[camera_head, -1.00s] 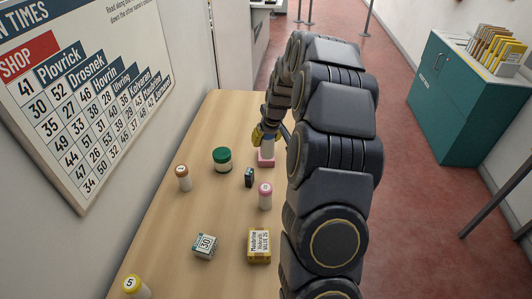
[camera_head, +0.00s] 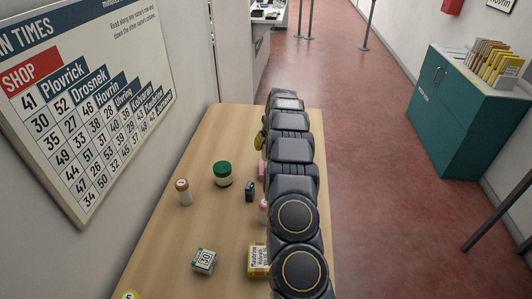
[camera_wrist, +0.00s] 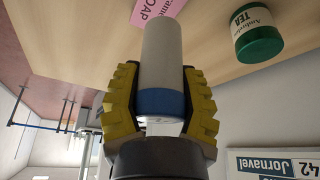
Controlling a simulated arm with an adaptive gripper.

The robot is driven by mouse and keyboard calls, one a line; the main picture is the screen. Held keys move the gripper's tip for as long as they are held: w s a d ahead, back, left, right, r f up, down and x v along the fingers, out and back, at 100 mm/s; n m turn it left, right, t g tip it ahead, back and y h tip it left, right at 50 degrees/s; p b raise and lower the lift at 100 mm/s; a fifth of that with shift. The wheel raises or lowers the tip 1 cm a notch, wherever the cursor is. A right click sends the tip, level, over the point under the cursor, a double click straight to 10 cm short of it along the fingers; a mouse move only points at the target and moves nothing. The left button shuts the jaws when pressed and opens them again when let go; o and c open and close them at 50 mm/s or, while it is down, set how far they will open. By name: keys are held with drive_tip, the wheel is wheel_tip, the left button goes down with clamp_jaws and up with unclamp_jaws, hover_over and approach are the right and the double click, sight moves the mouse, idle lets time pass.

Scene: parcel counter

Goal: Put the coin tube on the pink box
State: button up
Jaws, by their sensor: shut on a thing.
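The coin tube (camera_wrist: 163,60), pale grey-white with a blue end, is between the yellow fingers of my gripper (camera_wrist: 160,105) in the wrist view. The fingers are shut on its blue end. The pink box (camera_wrist: 150,12), lettered as soap, lies at the tube's far end and is partly hidden by it. Whether the tube touches the box I cannot tell. In the head view only a sliver of the pink box (camera_head: 262,169) and a bit of a yellow finger show beside my arm. The tube is hidden there.
A green-lidded tea jar (camera_head: 222,174) stands left of the pink box. Near it are a small dark box (camera_head: 250,191), an orange-capped tube (camera_head: 183,192) and a half-hidden pink-capped tube (camera_head: 263,211). A calendar box (camera_head: 204,261) and a yellow box (camera_head: 258,260) stand nearer. The table's far left is clear.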

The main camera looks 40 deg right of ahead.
sight(266, 146)
drive_tip(key=shift+w+d+f, duration=0.35)
drive_tip(key=shift+w+f, duration=0.1)
drive_tip(key=shift+f, duration=0.2)
drive_tip(key=shift+w+d+f, duration=0.3)
drive_tip(key=shift+w+f, duration=0.15)
drive_tip(key=shift+f, duration=0.2)
wheel_tip(266, 146, down, 3)
drive_tip(key=shift+f, duration=0.1)
drive_tip(key=o, duration=1.1)
drive_tip(key=shift+c, duration=0.2)
